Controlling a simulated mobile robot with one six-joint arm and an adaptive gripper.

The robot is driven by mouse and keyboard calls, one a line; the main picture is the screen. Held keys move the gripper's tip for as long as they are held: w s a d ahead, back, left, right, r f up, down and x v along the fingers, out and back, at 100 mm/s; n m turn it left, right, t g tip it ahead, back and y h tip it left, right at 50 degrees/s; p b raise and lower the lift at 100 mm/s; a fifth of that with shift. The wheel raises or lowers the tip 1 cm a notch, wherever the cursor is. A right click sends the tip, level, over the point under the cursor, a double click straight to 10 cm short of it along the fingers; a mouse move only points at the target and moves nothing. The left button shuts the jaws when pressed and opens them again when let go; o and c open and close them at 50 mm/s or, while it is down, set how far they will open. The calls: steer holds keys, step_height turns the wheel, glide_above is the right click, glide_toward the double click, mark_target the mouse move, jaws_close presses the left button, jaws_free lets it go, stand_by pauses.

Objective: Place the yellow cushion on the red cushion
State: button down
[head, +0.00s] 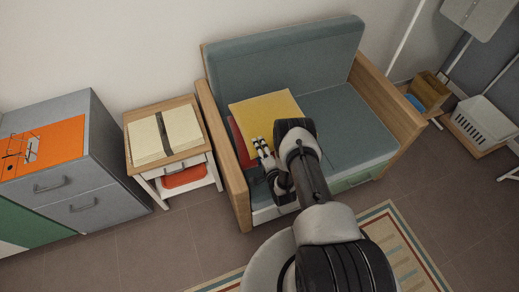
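The yellow cushion (264,110) is flat and square, over the left part of the grey-green sofa seat. The red cushion (239,142) shows only as a strip at the left and front left of the yellow one, which covers the rest from this view. I cannot tell if the two touch or if there is a gap between them. My gripper (259,145) is at the front edge of the yellow cushion, over the red strip. Its fingertips are small here, so I cannot tell whether they are shut on the yellow cushion. My arm hides part of the sofa's front.
The sofa (337,112) has wooden armrests left and right; its right seat half is clear. A side table (186,155) with a large book (164,136) stands left of it, beside a grey drawer cabinet (82,188). A striped rug (397,223) lies in front.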

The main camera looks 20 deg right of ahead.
steer(key=shift+c, duration=2.2)
jaws_free()
